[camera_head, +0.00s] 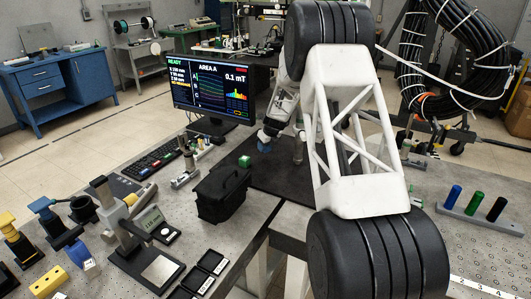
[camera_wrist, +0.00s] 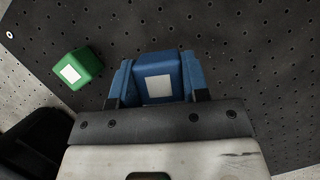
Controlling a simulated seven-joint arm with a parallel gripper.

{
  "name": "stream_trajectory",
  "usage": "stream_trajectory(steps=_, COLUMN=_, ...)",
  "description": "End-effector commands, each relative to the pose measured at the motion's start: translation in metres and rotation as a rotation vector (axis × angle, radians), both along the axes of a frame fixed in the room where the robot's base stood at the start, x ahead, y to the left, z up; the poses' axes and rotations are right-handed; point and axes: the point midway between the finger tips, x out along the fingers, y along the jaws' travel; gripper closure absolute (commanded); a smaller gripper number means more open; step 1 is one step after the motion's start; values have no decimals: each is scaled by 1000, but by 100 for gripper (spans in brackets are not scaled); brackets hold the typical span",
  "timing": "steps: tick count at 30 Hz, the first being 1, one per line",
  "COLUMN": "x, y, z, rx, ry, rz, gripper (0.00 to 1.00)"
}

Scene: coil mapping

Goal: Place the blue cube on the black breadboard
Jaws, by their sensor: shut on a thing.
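The blue cube (camera_wrist: 158,84), with a white square on its face, sits between the blue fingers of my gripper (camera_wrist: 157,80) in the wrist view. My gripper is shut on it. The black breadboard (camera_wrist: 230,45), dotted with holes, lies behind and below the cube. In the head view my gripper (camera_head: 265,145) is over the far left part of the breadboard (camera_head: 290,178); the cube and blue fingers are too small there to tell apart. Whether the cube touches the board cannot be told.
A green cube (camera_wrist: 78,68) with a white square is on the breadboard, left of my gripper; it also shows in the head view (camera_head: 245,161). A black case (camera_head: 222,192) stands beside the board's left edge. A monitor (camera_head: 212,88) stands behind. The board's right side looks clear in the wrist view.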

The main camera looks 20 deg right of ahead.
Motion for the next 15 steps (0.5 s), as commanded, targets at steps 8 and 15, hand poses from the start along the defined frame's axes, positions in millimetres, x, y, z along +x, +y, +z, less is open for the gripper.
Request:
stream_trajectory(steps=8, x=2, y=0, z=-29, rx=0, ry=1, rz=0, gripper=86)
stream_trajectory(steps=15, x=2, y=0, z=-35, rx=0, ry=0, rz=0, gripper=86)
